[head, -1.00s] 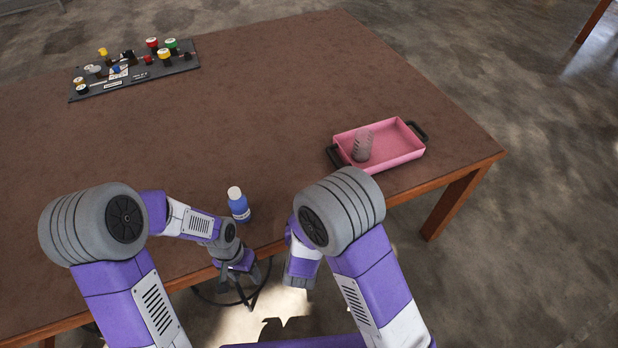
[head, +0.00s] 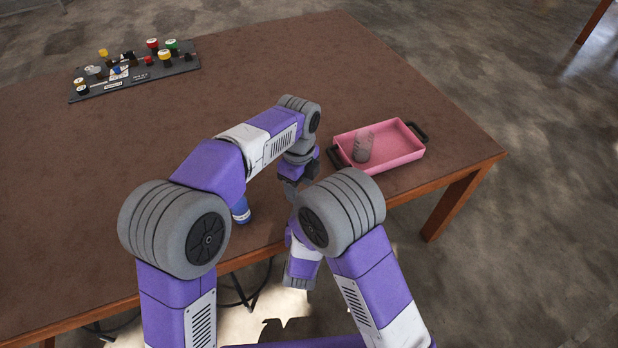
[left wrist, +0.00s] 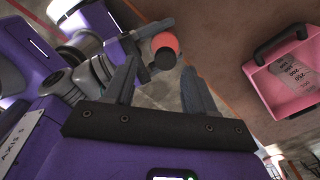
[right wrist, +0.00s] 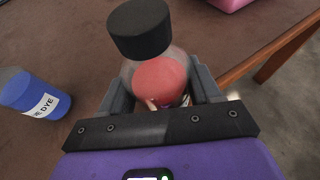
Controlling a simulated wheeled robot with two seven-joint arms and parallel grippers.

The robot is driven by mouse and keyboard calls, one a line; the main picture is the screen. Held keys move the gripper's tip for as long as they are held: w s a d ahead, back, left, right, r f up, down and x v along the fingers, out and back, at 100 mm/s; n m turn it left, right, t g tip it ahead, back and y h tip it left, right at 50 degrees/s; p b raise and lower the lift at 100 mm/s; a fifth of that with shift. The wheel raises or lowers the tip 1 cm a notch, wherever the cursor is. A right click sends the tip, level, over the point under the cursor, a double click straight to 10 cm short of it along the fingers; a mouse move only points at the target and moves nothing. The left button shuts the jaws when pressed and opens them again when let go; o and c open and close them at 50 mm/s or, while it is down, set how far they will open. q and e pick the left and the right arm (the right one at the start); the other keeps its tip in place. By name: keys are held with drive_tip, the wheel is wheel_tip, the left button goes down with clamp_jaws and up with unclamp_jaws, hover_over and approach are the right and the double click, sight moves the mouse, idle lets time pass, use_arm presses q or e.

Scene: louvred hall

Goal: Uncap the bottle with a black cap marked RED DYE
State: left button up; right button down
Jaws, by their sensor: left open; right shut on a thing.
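The bottle with red contents (right wrist: 160,80) is clear and wears a black cap (right wrist: 140,30). My right gripper (right wrist: 155,92) is shut around its body in the right wrist view. No RED DYE label is readable. In the left wrist view the black cap (left wrist: 166,58) shows with red (left wrist: 163,40) beside it. My left gripper (left wrist: 160,68) is open, its fingers on either side of the cap in that picture; I cannot tell whether they touch it. In the head view my left gripper (head: 290,188) is partly visible. My right gripper and the red bottle are hidden behind my arms there.
A blue bottle (head: 241,214) stands near the table's front edge, partly behind my left arm; its label in the right wrist view (right wrist: 40,106) ends in DYE. A pink tray (head: 405,151) holds a clear beaker (head: 363,147). A dark board (head: 120,88) carries several coloured caps.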

use_arm(q)
drive_tip(key=shift+d+r+m, duration=0.4)
drive_tip(key=shift+d+m, duration=0.15)
drive_tip(key=shift+d, duration=0.05)
drive_tip(key=shift+d+r+m, duration=0.4)
drive_tip(key=shift+d+m, duration=0.15)
drive_tip(key=shift+s+f, duration=0.1)
drive_tip(key=shift+f, duration=3.8)
